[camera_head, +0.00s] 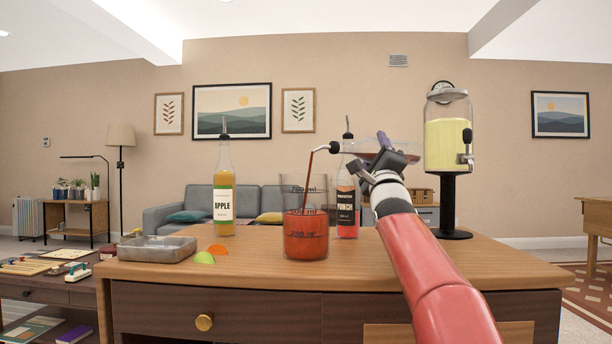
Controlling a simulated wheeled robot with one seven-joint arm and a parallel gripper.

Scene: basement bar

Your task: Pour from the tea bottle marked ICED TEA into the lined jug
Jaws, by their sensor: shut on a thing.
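The lined jug (305,235) is clear and stands upright at the front middle of the wooden counter. It holds red-brown liquid, with its surface near the 500 ml mark. My gripper (382,158) is shut on a clear bottle (410,147), held almost level above and right of the jug. Its dark spout (334,147) points left, and a thin red-brown stream falls from it into the jug. I cannot read the held bottle's label, as my gripper covers much of it.
An upright PUNCH bottle (347,206) stands close behind the jug's right side. An APPLE bottle (224,195) stands to the left. A metal tray (158,249) and green and orange pieces (204,258) lie front left. A yellow drink dispenser (447,145) stands right of my gripper.

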